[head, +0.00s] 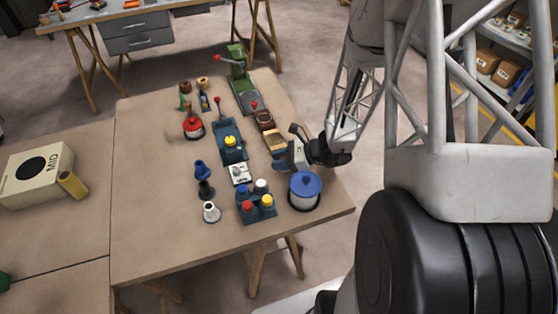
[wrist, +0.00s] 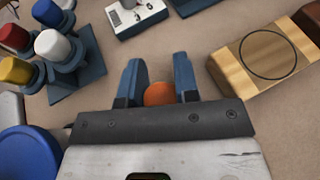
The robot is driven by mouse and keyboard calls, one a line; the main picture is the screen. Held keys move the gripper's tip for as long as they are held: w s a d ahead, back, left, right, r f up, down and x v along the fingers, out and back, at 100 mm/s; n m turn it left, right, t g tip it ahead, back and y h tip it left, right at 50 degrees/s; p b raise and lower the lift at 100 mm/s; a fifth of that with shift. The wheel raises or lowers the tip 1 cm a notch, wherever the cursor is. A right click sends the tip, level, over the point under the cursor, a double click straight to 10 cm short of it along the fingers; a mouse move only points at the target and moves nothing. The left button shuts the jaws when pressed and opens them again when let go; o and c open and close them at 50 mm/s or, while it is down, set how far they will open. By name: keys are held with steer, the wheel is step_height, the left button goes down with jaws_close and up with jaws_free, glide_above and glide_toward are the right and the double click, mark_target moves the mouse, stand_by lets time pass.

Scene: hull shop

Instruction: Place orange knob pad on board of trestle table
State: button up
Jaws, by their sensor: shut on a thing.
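My gripper (head: 282,165) is over the right part of the trestle table's board (head: 150,220), left of and behind a blue-lidded pot (head: 305,186). In the wrist view its two blue-grey fingers (wrist: 157,64) are shut on the orange knob pad (wrist: 159,94). Only the rounded orange top shows between the fingers; its lower part is hidden by the gripper. I cannot make out the knob pad in the head view. How high it is above the board is not clear.
Near the gripper are a wooden block (wrist: 250,60), a small white scale (head: 239,173) and a rack of coloured knobs (head: 258,210). The board's left part is bare.

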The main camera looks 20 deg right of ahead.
steer(key=shift+f, duration=0.3)
steer(key=o, duration=0.9)
steer(key=shift+d+r, duration=0.1)
steer(key=shift+r, duration=0.1)
steer(key=shift+v, duration=5.9)
steer(key=shift+s, duration=0.1)
